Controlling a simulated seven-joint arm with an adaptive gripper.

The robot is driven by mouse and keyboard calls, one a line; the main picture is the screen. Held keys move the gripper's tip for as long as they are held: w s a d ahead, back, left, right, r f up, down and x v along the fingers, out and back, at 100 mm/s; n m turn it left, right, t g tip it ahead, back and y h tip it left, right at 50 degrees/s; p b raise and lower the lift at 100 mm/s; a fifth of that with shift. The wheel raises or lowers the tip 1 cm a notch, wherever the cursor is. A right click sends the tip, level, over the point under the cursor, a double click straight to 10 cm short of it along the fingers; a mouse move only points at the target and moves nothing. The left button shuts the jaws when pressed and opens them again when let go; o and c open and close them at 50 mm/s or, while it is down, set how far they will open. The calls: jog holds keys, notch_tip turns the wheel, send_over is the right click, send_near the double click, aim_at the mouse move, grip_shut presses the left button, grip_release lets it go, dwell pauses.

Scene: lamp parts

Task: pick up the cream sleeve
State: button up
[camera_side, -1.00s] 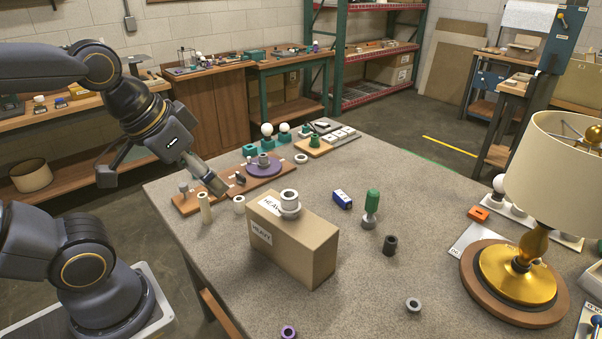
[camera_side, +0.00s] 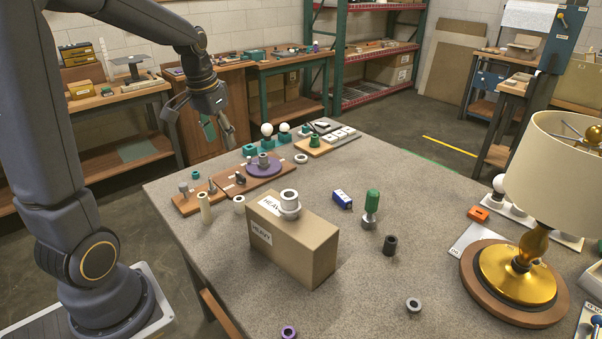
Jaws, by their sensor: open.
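My gripper (camera_side: 219,134) is open and empty. It appears above and behind the sleeve in the picture, clear of it. Its fingers point down, over the far left side of the table; its exact height is hard to tell.
A cardboard box (camera_side: 291,244) marked HEAVY stands right of the sleeve, with a pale flanged part (camera_side: 289,203) on top. Wooden boards (camera_side: 245,178) with a purple disc (camera_side: 264,166) lie behind. A lamp (camera_side: 526,270) stands at right.

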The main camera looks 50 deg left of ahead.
jog(key=n+g, duration=0.2)
send_over(206, 208)
jog(key=w, duration=0.2)
notch_tip(206, 208, down, 6)
notch_tip(206, 208, down, 3)
jog(key=s+a+h, duration=0.1)
jog(key=s, duration=0.1)
jog(key=shift+n, duration=0.4)
jog(key=f, duration=1.6)
jog(key=shift+w+a+f, duration=0.15)
jog(key=shift+w+a, duration=0.05)
grip_shut()
